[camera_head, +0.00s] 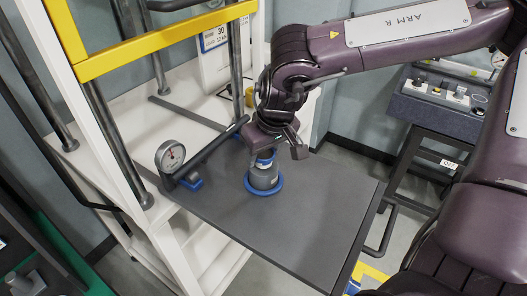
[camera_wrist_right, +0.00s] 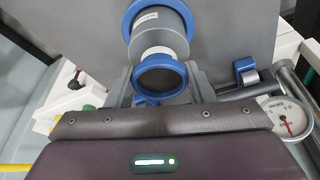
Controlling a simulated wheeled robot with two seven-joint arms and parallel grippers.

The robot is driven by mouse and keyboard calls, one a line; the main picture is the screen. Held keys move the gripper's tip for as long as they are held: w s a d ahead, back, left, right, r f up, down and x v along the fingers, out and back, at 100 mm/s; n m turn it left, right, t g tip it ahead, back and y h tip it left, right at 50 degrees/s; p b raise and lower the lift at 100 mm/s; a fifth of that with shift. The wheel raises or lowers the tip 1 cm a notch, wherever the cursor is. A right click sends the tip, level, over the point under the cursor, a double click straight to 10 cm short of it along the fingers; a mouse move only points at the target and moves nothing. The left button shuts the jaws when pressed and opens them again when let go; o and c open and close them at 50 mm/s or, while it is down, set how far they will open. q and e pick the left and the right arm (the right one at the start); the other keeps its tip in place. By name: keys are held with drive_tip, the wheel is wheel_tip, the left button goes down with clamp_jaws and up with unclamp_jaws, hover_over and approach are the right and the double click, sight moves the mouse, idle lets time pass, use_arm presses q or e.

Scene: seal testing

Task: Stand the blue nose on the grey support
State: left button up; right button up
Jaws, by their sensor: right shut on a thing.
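The grey support (camera_head: 263,180) is an upright grey cylinder with a blue flange at its foot, standing on the grey table board. It also shows in the right wrist view (camera_wrist_right: 160,30), with a pale label on its side. The blue nose (camera_wrist_right: 162,75), a blue ring with a dark centre, lies between my right fingers. In the head view the blue nose (camera_head: 265,161) sits just above the support, in line with it. I cannot tell whether they touch. My right gripper (camera_head: 266,150) is shut on the blue nose from above. My left gripper is out of view.
A pressure gauge (camera_head: 170,156) and dark pipe stand on the board's left side, near a yellow and white frame (camera_head: 130,52). The grey board (camera_head: 310,220) is clear at its front and right. A control box (camera_head: 435,105) stands at the right.

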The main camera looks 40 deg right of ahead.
drive_tip(key=shift+f+b, duration=0.3)
drive_tip(key=shift+b, duration=0.15)
drive_tip(key=o, duration=0.8)
drive_tip(key=shift+c, duration=0.2)
drive_tip(key=shift+o, duration=0.2)
drive_tip(key=o, duration=0.5)
drive_tip(key=shift+o, duration=0.2)
drive_tip(key=shift+r, duration=0.1)
drive_tip(key=shift+r+p, duration=0.75)
drive_tip(key=shift+r, duration=0.8)
wheel_tip(320, 180, up, 5)
drive_tip(key=shift+f+p, duration=0.2)
drive_tip(key=shift+p, duration=1.05)
